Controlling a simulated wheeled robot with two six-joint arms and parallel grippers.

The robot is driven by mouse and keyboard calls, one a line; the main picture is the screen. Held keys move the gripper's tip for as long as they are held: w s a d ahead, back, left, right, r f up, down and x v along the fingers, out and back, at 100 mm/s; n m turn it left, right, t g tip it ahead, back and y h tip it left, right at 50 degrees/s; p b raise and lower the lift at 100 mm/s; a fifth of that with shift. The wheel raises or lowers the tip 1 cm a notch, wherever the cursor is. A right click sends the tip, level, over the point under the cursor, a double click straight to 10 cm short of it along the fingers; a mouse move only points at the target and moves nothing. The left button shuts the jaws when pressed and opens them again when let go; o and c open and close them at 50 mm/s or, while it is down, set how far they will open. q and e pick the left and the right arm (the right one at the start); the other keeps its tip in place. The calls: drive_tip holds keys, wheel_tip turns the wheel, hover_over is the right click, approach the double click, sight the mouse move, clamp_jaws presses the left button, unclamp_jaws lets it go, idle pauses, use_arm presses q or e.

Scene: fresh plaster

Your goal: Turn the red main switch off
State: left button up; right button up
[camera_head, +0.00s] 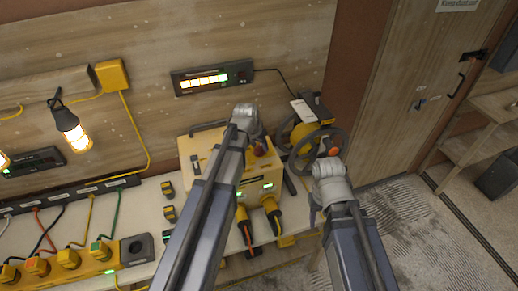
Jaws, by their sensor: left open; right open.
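A yellow power box (202,149) stands on the bench, with green lit displays on its front and thick plugs with cables below. A small red part (259,149), which looks like the red main switch, shows on top of the box. My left gripper (257,138) is just above and beside this red part, partly covering it; I cannot tell whether they touch. It is open, though its fingers are hard to make out. My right gripper (314,212) is open and empty, lower right of the box, away from the switch. My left arm hides the middle of the box.
A machine with a dark wheel (342,134) stands right of the box. A lit display (205,80) is on the wall behind. A yellow power strip (64,266) with several plugs lies at lower left. Small yellow-black items (169,213) lie on the bench. Free floor (410,225) is at right.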

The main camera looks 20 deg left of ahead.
use_arm(q)
clamp_jaws()
idle(0.3)
idle(0.3)
